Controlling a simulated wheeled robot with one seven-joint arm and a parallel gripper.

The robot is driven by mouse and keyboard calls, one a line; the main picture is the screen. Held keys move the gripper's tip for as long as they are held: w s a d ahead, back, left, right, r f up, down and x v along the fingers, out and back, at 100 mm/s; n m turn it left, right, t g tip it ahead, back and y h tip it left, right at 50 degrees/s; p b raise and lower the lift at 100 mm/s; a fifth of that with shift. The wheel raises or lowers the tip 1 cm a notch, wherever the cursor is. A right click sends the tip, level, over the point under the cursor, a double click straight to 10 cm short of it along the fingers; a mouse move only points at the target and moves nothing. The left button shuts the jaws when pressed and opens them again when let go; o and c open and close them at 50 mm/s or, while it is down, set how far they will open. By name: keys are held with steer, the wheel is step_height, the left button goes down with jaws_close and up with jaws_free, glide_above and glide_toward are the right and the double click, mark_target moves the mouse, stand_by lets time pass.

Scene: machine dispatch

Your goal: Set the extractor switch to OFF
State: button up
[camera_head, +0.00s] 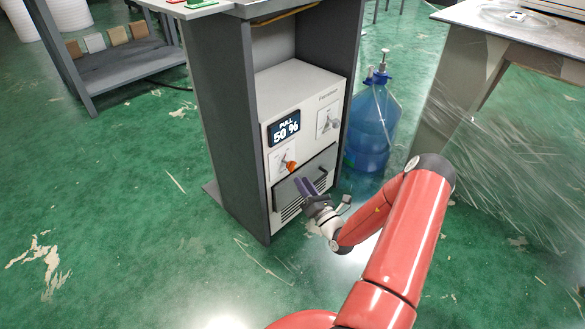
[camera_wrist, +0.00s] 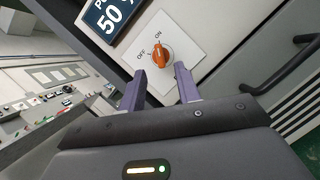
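The extractor's white panel box (camera_head: 300,84) stands in a grey cabinet and has a "PULL 50 %" display (camera_head: 285,128). Its orange rotary switch (camera_head: 291,165) sits below the display; in the wrist view the orange knob (camera_wrist: 162,55) is on a white plate marked OFF and ON. Its upper end appears to face the ON mark, but the exact setting is hard to tell. My gripper (camera_head: 304,186) is just in front of the panel, below the knob. In the wrist view my gripper (camera_wrist: 161,85) has its two purple fingers apart, empty, with the knob ahead between them, apparently not touched.
A second white switch plate (camera_head: 328,121) is at the panel's upper right. A dark drawer with a handle (camera_head: 322,174) lies below the knob, close to my gripper. A blue water jug (camera_head: 368,140) stands right of the cabinet. Green floor (camera_head: 130,220) is clear at left.

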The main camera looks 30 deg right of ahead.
mark_target(294, 169)
steer(key=x, duration=0.7)
steer(key=shift+w+r, duration=0.1)
steer(key=shift+w, duration=0.15)
steer(key=c, duration=0.6)
steer(key=shift+c, duration=0.2)
